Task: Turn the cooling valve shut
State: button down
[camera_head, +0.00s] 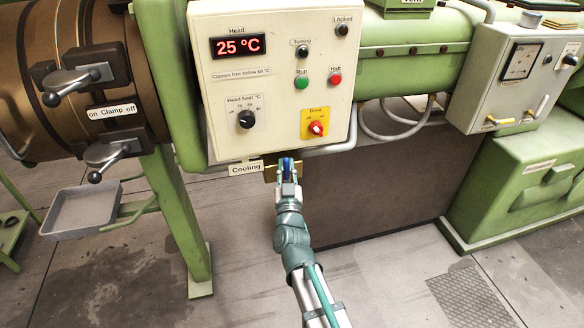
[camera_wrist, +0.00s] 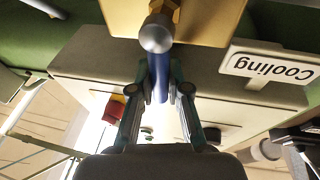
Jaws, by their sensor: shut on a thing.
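The cooling valve has a blue lever handle (camera_wrist: 160,80) with a round metal hub (camera_wrist: 156,34) on a brass body. In the head view its blue handle (camera_head: 286,165) shows just below the control box, beside the "Cooling" label (camera_head: 246,169). The label also shows in the wrist view (camera_wrist: 270,67). My gripper (camera_head: 287,181) reaches up to the valve from below. In the wrist view the fingers of my gripper (camera_wrist: 160,86) are shut on the blue handle, one on each side. The handle's lower part is partly hidden between the fingers.
The white control box (camera_head: 272,75) with a 25 °C display, buttons and a yellow drive switch (camera_head: 315,124) hangs just above my gripper. A grey hose (camera_head: 395,130) loops at right. A green leg (camera_head: 180,220) and a tray (camera_head: 82,210) stand at left.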

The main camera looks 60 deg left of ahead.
jog(key=c, duration=1.1)
grip_release()
jog(key=v, duration=1.2)
jog(key=shift+a+f, duration=0.1)
